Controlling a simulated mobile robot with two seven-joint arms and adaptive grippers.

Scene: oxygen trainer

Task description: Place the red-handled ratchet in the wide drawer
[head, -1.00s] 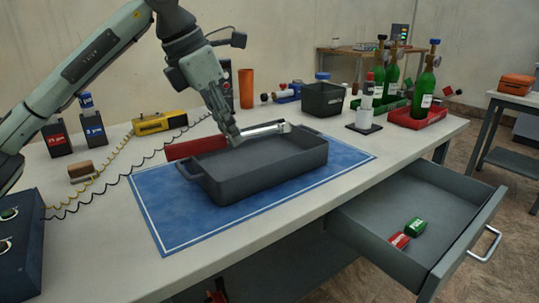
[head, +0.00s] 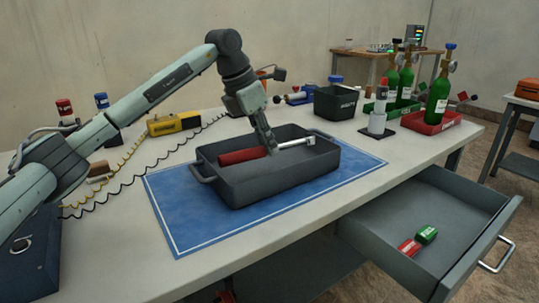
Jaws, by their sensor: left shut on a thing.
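The red-handled ratchet, with its red grip (head: 241,156) and silver head (head: 296,143), lies level within the outline of the dark grey tray (head: 262,190). I cannot tell if it touches the tray floor. My left gripper (head: 271,148) comes down from above and is shut on the ratchet near its middle, between red grip and silver head. The wide drawer (head: 400,210) stands pulled out at the lower right, below the bench top. My right gripper is not in view.
The tray sits on a blue mat (head: 190,222).

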